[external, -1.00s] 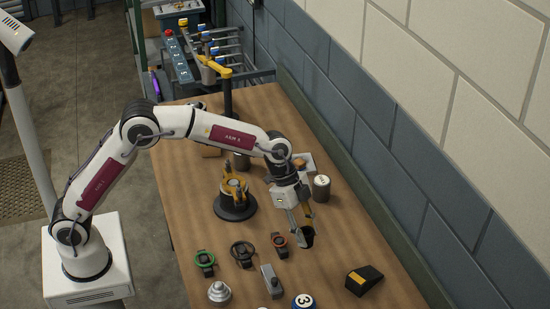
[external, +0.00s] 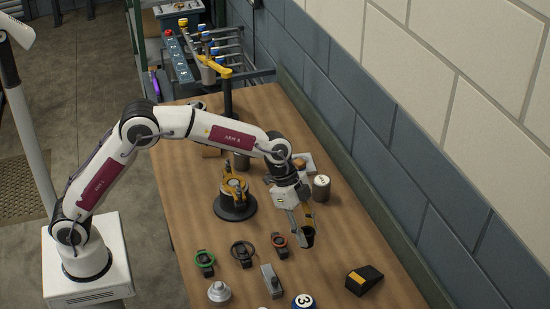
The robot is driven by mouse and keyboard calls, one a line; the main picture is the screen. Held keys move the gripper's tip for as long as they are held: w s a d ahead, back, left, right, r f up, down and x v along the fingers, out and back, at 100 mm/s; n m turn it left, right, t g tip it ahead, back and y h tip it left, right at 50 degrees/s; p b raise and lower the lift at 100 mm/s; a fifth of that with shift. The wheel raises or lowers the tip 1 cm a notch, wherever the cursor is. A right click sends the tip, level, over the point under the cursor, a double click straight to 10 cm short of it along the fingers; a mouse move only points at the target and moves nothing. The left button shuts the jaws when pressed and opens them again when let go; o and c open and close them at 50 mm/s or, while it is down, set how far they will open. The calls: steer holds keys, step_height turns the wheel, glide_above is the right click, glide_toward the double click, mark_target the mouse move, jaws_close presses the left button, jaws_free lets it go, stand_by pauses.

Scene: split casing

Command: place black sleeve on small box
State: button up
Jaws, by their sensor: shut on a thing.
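My gripper (external: 301,226) is over the right middle of the table, pointing down. It is shut on a black sleeve (external: 308,238), a short dark open-ended piece held at the fingertips. The sleeve looks close above the table; I cannot tell whether it touches. A small grey box-like block (external: 269,279) lies nearer the camera, below and left of the sleeve in the picture. I cannot tell whether this block is the small box. A black wedge-shaped thing with a yellow patch (external: 363,280) lies to the lower right.
A round black fixture with yellow jaws (external: 235,204) stands left of my gripper. Green (external: 204,262), black (external: 243,252) and orange (external: 280,243) ringed valves lie in front. A grey can (external: 321,188) stands behind. A numbered ball (external: 304,302) is at the bottom edge. Bare table lies to the right.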

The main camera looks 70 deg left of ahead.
steer(key=s+a+f+n, duration=0.1)
steer(key=s+a+f+n+y, duration=0.1)
steer(key=a+n, duration=0.1)
steer(key=s+a+f+n+t, duration=0.1)
steer(key=shift+s+a, duration=0.3)
steer(key=shift+s+a+r+n+y, duration=0.6)
steer(key=shift+s+a+r+n, duration=0.75)
steer(key=shift+s+a, duration=2.65)
steer(key=w+a+r+n+y, duration=0.1)
steer(key=w+a+r+n, duration=0.2)
steer(key=a, duration=1.1)
steer(key=w+a+r, duration=0.3)
steer(key=w+a, duration=0.2)
steer(key=a, duration=0.8)
steer(key=s+a+n+y, duration=0.1)
steer(key=s+a+n, duration=0.3)
steer(key=a, duration=0.8)
steer(key=s+a+n+y, duration=0.2)
steer(key=s+a+n, duration=0.2)
steer(key=a, duration=0.8)
steer(key=shift+s+r, duration=0.3)
